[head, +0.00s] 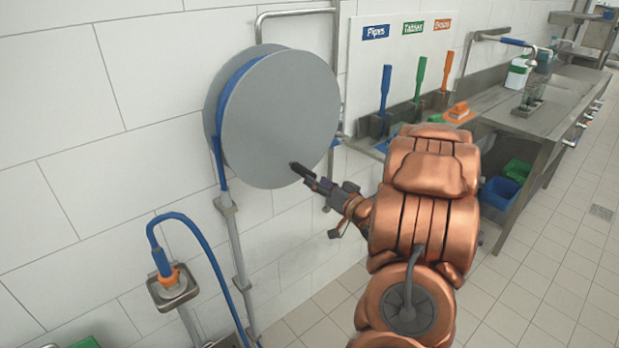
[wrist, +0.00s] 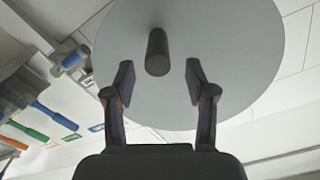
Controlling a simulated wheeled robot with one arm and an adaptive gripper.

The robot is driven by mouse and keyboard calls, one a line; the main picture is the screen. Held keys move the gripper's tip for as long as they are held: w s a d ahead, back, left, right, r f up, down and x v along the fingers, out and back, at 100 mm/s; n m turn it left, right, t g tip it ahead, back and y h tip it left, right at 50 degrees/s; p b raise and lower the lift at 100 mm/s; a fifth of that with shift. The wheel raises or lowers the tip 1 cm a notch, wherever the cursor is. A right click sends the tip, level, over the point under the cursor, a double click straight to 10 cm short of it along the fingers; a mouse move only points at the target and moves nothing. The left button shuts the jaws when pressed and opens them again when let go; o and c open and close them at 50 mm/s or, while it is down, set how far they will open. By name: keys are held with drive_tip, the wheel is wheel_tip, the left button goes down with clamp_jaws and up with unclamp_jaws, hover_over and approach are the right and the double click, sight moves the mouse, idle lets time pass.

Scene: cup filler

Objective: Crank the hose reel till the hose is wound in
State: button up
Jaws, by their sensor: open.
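The hose reel (head: 282,118) is a large grey disc on the white wall, with a blue hose (head: 219,160) showing at its left rim. The hose runs down and loops up to a nozzle end (head: 162,262) in a metal holder. The dark cylindrical crank handle (wrist: 157,52) sticks out from the disc in the wrist view. My gripper (wrist: 160,80) is open, its fingertips on either side just short of the handle, with nothing held.
A metal rail (head: 300,13) runs behind the reel. To the right is a board with blue, green and orange labels, brushes below it, and a steel counter (head: 530,115). Blue and green bins (head: 499,192) stand under the counter. Tiled floor (head: 540,290) is open at right.

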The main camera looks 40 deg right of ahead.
drive_tip(key=shift+s, duration=1.7)
drive_tip(key=shift+w+a, duration=0.1)
drive_tip(key=shift+w, duration=0.05)
drive_tip(key=s+a+n+g, duration=0.2)
drive_tip(key=s+a+g, duration=0.6)
drive_tip(key=a, duration=0.5)
drive_tip(key=s+a+n+g+h, duration=0.1)
drive_tip(key=s+a+n+g, duration=0.1)
drive_tip(key=s+a+g, duration=0.7)
drive_tip(key=s+a, duration=0.3)
drive_tip(key=a, duration=0.1)
drive_tip(key=shift+a+f, duration=0.4)
drive_tip(key=s+a+g, duration=0.1)
drive_tip(key=s+a, duration=0.1)
drive_tip(key=s, duration=0.1)
drive_tip(key=s+a+n+g+y, duration=0.1)
drive_tip(key=s+a, duration=0.1)
drive_tip(key=s+a+r, duration=0.1)
drive_tip(key=s+a, duration=0.1)
drive_tip(key=s, duration=0.1)
drive_tip(key=shift+s+a+r+n+g, duration=0.1)
drive_tip(key=shift+s+a+n+g, duration=0.2)
drive_tip(key=shift+s+g, duration=0.1)
